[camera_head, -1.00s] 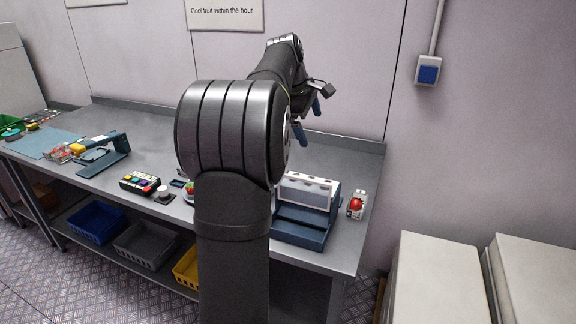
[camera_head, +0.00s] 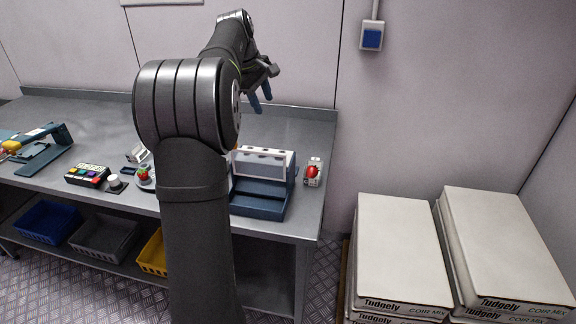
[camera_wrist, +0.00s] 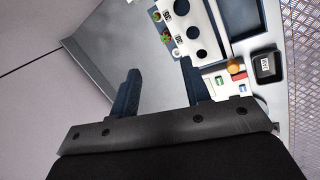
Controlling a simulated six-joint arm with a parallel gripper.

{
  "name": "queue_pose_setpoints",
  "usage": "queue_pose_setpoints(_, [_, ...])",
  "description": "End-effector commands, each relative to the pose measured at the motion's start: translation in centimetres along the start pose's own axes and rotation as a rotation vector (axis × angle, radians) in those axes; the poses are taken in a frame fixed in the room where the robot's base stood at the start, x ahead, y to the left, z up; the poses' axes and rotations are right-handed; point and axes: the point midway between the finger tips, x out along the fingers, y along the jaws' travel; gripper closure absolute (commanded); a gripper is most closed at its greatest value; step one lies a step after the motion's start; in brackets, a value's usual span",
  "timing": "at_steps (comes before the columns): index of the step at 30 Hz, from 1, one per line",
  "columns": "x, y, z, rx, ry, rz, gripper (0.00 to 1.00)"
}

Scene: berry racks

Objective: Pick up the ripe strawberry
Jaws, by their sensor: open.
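A red berry with green on top (camera_head: 143,173) sits on a small pale dish at the bench's front edge, left of my arm. Another rounded red thing (camera_head: 313,171) sits on a small white item right of the blue rack; I cannot tell whether it is a strawberry. In the wrist view, small green and reddish fruits (camera_wrist: 167,38) lie beside a white holed panel. My gripper (camera_head: 261,95) is high over the back right of the bench, apart from everything. In the wrist view its two fingers (camera_wrist: 160,85) are spread, with nothing between them.
A blue rack with a white holed panel (camera_head: 262,163) stands on the front right of the bench. A button box (camera_head: 88,175) and a blue stand (camera_head: 45,150) are left. White boxes (camera_head: 405,245) stand right of the bench. The bench's back right is bare.

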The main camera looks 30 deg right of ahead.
Motion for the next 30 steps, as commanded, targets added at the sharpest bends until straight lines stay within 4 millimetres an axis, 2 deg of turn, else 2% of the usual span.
queue_pose_setpoints(1, [1.9, 0.8, -0.1, 0.101, -0.005, -0.036, 0.57])
queue_pose_setpoints(6, [7.8, 3.0, -0.3, 0.512, -0.034, -0.158, 0.57])
queue_pose_setpoints(12, [14.9, 4.5, 0.2, 0.978, -0.116, -0.294, 0.57])
queue_pose_setpoints(15, [17.8, 4.8, 0.6, 1.171, -0.164, -0.345, 0.57])
queue_pose_setpoints(18, [20.0, 5.0, 0.9, 1.313, -0.207, -0.382, 0.57])
queue_pose_setpoints(21, [21.3, 5.0, 1.1, 1.399, -0.237, -0.405, 0.57])
queue_pose_setpoints(30, [23.6, 4.0, 1.1, 1.444, -0.254, -0.415, 0.57])
